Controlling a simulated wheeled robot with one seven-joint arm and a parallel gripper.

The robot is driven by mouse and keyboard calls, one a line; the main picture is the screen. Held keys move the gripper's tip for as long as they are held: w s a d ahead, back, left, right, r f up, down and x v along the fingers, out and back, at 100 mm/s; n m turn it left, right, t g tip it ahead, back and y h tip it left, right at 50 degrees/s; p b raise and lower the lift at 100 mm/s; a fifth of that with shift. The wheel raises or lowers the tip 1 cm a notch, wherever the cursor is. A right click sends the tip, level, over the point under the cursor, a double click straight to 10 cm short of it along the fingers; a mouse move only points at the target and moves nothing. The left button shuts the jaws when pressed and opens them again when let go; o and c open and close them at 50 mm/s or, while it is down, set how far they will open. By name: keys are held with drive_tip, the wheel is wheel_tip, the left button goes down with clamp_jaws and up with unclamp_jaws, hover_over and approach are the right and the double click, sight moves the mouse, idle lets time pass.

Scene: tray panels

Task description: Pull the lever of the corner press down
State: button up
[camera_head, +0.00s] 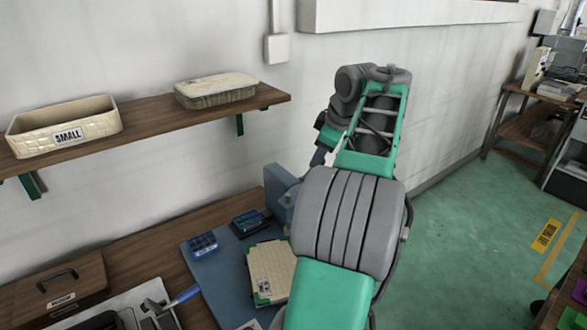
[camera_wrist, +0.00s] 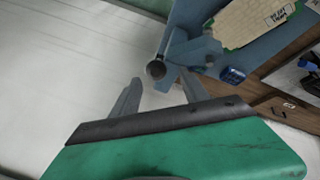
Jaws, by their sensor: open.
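The corner press (camera_head: 283,188) is a blue block at the back corner of the blue board, partly hidden by my arm in the head view. In the wrist view the blue press (camera_wrist: 190,50) shows beyond my fingers. Its lever (camera_wrist: 156,69) ends in a dark round knob, seen nearly end-on, with a thin rod running up from it. My gripper (camera_wrist: 160,77) is open, and the knob appears between and just past its fingertips. I cannot tell whether a finger touches it.
A blue board (camera_head: 212,270) carries a cream woven panel (camera_head: 270,272) and small blue boxes (camera_head: 203,244). A wooden box (camera_head: 60,285) and a blue-handled tool (camera_head: 180,299) lie left. A wall shelf (camera_head: 150,128) holds a basket marked SMALL (camera_head: 65,125). The wall is close behind the press.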

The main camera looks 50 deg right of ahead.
drive_tip(key=x, duration=0.2)
drive_tip(key=b+x, duration=0.1)
drive_tip(key=x, duration=0.2)
drive_tip(key=b+x, duration=0.1)
drive_tip(key=x, duration=0.1)
drive_tip(key=shift+d+f, duration=0.35)
drive_tip(key=shift+d, duration=0.05)
drive_tip(key=shift+c, duration=0.2)
clamp_jaws()
drive_tip(key=shift+s, duration=0.1)
idle(0.7)
